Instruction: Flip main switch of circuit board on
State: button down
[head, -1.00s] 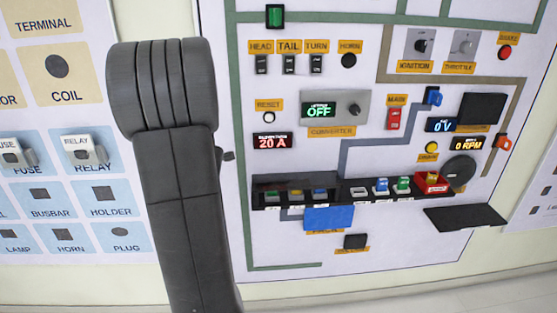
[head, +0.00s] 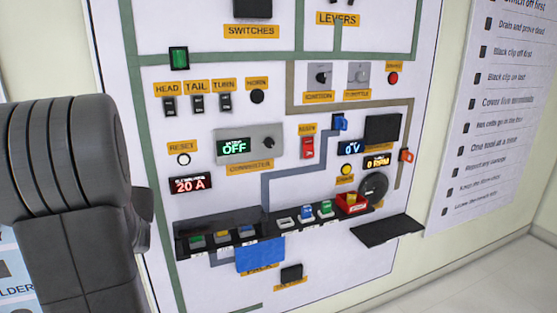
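The main switch (head: 307,147) is a red rocker under an orange label, near the middle of the white circuit board (head: 225,105) in the head view. I cannot tell its rocker position at this size. The converter display (head: 234,147) to its left reads OFF. A blue display (head: 351,148) to its right reads 0 V. A large dark grey link of my arm fills the left of the view. My gripper's fingers are not in view.
A row of small coloured parts sits in a black rack (head: 220,232) low on the board. A black shelf (head: 388,230) juts out at lower right. A printed list panel (head: 490,110) hangs on the right wall. Bare floor (head: 480,280) shows at lower right.

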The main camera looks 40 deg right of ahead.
aim_at(308, 148)
jog(key=z, duration=2.2)
jog(key=i+j, duration=0.2)
jog(key=i, duration=0.35)
